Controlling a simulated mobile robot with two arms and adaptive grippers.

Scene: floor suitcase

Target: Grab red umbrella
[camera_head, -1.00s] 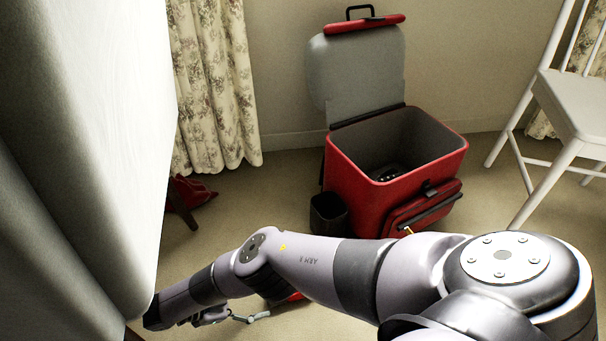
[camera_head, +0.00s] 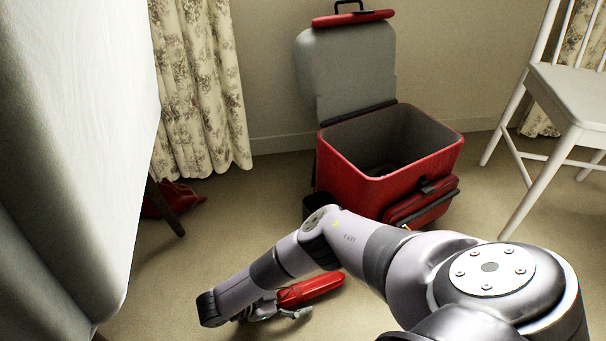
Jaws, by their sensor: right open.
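The red umbrella (camera_head: 311,289) lies on the carpet below the suitcase, a short red folded shape. Its left end is hidden by my right gripper. My right gripper (camera_head: 300,312) is low near the floor at the umbrella's left end, with its fingers pointing right. It is open, and one finger shows just below the umbrella. I cannot tell whether it touches the umbrella. My left gripper is not in view.
An open red suitcase (camera_head: 342,170) stands behind my right arm, its lid up against the wall. A white chair (camera_head: 566,100) is at the right. A pale furniture piece (camera_head: 90,130) fills the left. A red item (camera_head: 180,197) lies by the curtain (camera_head: 197,85).

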